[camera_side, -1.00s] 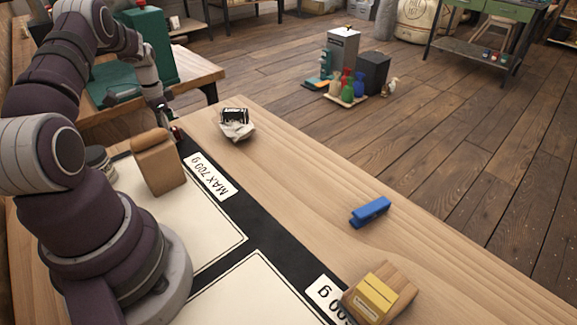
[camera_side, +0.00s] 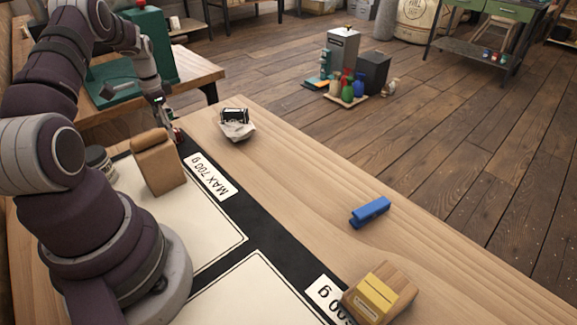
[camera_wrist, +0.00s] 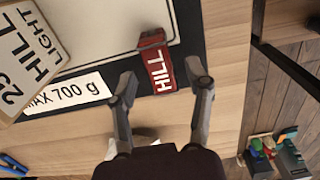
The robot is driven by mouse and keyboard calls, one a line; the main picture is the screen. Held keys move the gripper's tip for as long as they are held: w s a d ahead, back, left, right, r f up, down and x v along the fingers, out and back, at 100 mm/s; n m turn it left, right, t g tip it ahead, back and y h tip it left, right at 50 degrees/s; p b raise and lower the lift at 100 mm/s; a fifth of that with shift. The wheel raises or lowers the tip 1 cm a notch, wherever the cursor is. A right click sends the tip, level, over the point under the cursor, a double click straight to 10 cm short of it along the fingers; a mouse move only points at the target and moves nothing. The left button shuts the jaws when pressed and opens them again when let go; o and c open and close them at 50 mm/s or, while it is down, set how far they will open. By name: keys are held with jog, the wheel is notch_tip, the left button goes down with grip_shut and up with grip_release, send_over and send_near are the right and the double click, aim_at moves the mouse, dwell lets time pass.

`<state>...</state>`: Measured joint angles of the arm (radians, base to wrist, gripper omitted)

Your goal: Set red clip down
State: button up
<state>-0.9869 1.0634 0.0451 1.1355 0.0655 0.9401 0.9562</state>
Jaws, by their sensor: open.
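In the side view the red clip (camera_side: 179,135) is a small patch beyond the paper bag. My gripper (camera_wrist: 163,84) is open, with a finger on each side of the clip's near end and gaps visible between. In the side view my gripper (camera_side: 164,108) is just above the clip, partly hard to make out. Whether the clip's underside is flat on the surface is hidden.
A tan paper bag (camera_side: 158,165) stands close to the clip, with a dark jar (camera_side: 99,160) behind it. Crumpled paper with a black item (camera_side: 235,124) lies nearby. A blue clip (camera_side: 370,212) and a yellow block on wood (camera_side: 376,297) lie farther along the table.

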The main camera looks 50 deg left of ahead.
notch_tip(320, 180, up, 11)
jog(key=w+d+r+t+y, duration=0.1)
jog(key=w+d+r, duration=0.2)
jog(key=d, duration=0.3)
jog(key=w+d+r+t, duration=0.1)
jog(key=w+d+r, duration=0.1)
jog(key=d+r, duration=0.3)
jog(key=s+d+t, duration=0.1)
jog(key=s+d, duration=0.2)
jog(key=d, duration=0.6)
jog(key=s+d+t+h, duration=0.1)
jog(key=s+d, duration=0.3)
jog(key=d, duration=0.5)
jog(key=shift+f+t, duration=0.25)
jog(key=shift+t, duration=0.55)
